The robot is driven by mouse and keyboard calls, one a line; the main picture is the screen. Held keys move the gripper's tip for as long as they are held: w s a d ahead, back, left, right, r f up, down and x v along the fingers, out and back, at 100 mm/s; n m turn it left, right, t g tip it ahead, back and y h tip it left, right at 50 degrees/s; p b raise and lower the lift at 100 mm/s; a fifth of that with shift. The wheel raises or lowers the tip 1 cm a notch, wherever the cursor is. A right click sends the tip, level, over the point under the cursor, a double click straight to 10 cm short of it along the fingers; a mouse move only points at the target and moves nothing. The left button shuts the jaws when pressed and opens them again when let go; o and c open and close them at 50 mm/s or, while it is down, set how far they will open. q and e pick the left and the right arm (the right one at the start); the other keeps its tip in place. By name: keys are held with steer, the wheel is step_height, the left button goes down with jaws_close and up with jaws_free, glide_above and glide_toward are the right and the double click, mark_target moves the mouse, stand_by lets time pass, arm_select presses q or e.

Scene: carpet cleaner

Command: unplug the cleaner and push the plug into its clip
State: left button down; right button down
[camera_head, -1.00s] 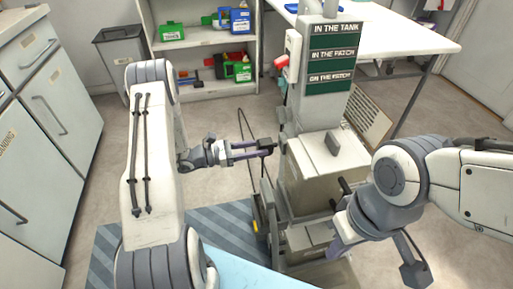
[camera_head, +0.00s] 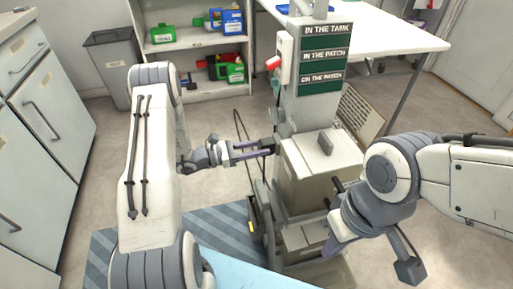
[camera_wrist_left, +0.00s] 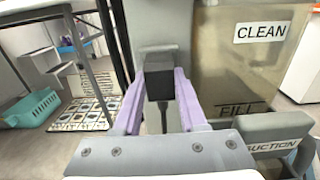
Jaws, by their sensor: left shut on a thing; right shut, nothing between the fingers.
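The carpet cleaner (camera_head: 308,180) stands upright in the middle of the head view, with a grey column and a beige tank. My left gripper (camera_head: 258,147) is shut on a black block-shaped plug (camera_wrist_left: 158,76), beside the column's left side. In the left wrist view the plug sits between the purple fingers, with a dark cord hanging below it. Whether the plug touches the cleaner I cannot tell. I cannot make out the clip. My right gripper (camera_head: 332,246) is shut and empty, low in front of the cleaner and partly hidden by its own wrist.
A white box with a red part (camera_head: 273,63) is on the column's upper left. A dark cord loop (camera_head: 238,122) rises left of the cleaner. A white table (camera_head: 390,42), shelves (camera_head: 190,50), a bin (camera_head: 110,65) and cabinets (camera_head: 40,120) stand around. Floor left of the cleaner is open.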

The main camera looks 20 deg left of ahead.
arm_select(q)
steer(key=shift+c, duration=1.9)
jaws_free()
steer(key=p+v, duration=0.1)
steer(key=v, duration=0.9)
steer(key=shift+s, duration=0.2)
steer(key=shift+a, duration=0.1)
